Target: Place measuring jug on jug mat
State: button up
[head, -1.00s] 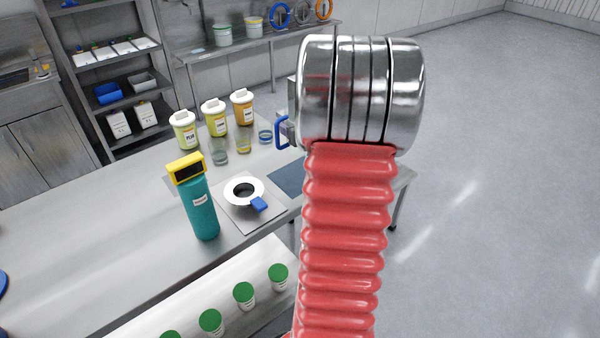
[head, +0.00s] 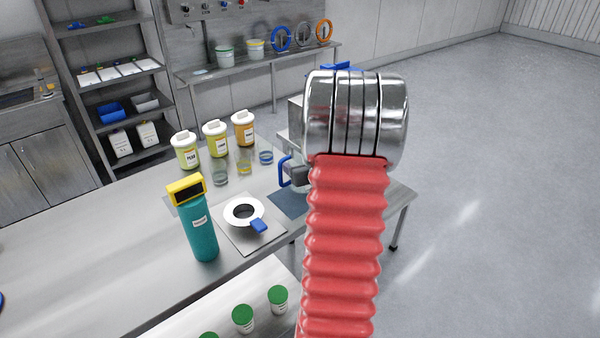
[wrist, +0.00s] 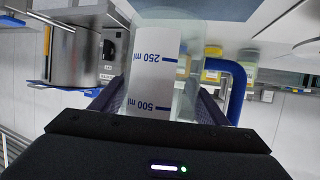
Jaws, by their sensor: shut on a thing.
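The measuring jug (wrist: 180,75) is clear, with a white scale strip marked 250 ml and 500 ml and a blue handle (wrist: 236,92). My gripper (wrist: 157,103) is shut on it, one finger on each side. In the head view the jug's blue handle (head: 284,172) shows left of my arm; most of the jug and my gripper are hidden behind the arm. The jug mat (head: 286,204) is a flat dark blue-grey square on the bench. The jug is at the mat's far side, low over it; I cannot tell whether they touch.
Small glasses (head: 244,168) and lidded jars (head: 215,138) stand behind.

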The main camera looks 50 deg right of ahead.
jog(key=shift+f, duration=0.1)
jog(key=shift+f, duration=1.75)
jog(key=shift+f, duration=0.1)
jog(key=o, duration=1.5)
jog(key=shift+s+a+r, duration=0.15)
jog(key=shift+s+r, duration=0.1)
jog(key=shift+s, duration=0.15)
jog(key=v, duration=1.1)
jog(key=shift+a, duration=0.1)
jog(key=shift+s, duration=0.15)
